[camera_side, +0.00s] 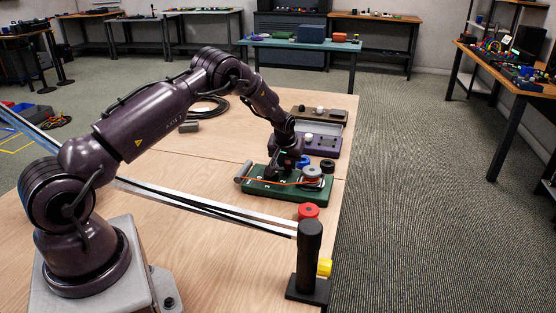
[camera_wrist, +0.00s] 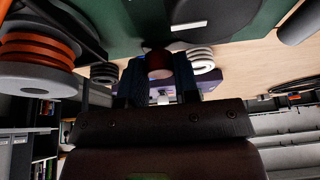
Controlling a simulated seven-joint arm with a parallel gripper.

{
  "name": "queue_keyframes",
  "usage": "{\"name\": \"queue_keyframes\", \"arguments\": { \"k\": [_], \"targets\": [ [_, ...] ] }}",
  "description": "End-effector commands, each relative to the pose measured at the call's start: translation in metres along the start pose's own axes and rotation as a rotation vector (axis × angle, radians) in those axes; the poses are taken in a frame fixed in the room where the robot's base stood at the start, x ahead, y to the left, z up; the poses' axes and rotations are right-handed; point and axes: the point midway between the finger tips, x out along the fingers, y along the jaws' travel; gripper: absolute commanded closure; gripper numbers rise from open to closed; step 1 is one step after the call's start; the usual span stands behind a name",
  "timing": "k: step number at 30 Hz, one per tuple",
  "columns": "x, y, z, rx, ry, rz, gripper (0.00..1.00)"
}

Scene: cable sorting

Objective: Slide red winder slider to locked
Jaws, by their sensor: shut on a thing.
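The green winder board (camera_side: 262,190) lies on the wooden table with an orange cable (camera_side: 275,183) along it and a grey spool (camera_side: 312,174) near its right end. My gripper (camera_side: 285,168) is low over the middle of the board. In the wrist view, a dark red knob (camera_wrist: 159,63), which looks like the red winder slider, sits between the two fingers of my gripper (camera_wrist: 158,78), which are shut on it. The slider is hidden by my gripper in the side view. Its locked mark cannot be made out. A spool wound with orange cable (camera_wrist: 38,62) shows at the left of the wrist view.
A red cylinder (camera_side: 308,211) stands just in front of the board. Blue (camera_side: 303,161) and black (camera_side: 327,166) rings lie behind it. A purple board (camera_side: 322,149) and a brown board (camera_side: 327,117) lie farther back. A black post (camera_side: 310,255) stands at the table's front right.

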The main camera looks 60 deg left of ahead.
Motion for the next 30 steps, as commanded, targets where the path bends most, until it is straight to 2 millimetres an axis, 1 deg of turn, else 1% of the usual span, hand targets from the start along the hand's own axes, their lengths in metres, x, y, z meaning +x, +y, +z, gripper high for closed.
{"name": "queue_keyframes", "arguments": {
  "k": [1,7,8,9,11,18,22,26,30],
  "targets": [
    [0.000,0.005,0.001,0.002,0.001,0.007,1.00],
    [-0.001,0.007,0.001,0.003,0.002,0.011,1.00],
    [-0.001,0.007,0.001,0.003,0.003,0.012,0.69],
    [-0.001,0.008,0.001,0.004,0.003,0.012,0.60],
    [-0.001,0.008,0.001,0.004,0.003,0.012,0.46],
    [-0.001,0.005,0.000,0.002,0.002,0.008,0.45],
    [-0.009,0.005,-0.001,0.002,0.004,0.008,0.45],
    [-0.030,0.005,-0.001,0.002,0.005,0.009,0.45],
    [-0.062,0.005,-0.001,0.003,0.006,0.010,0.45]
  ]
}}
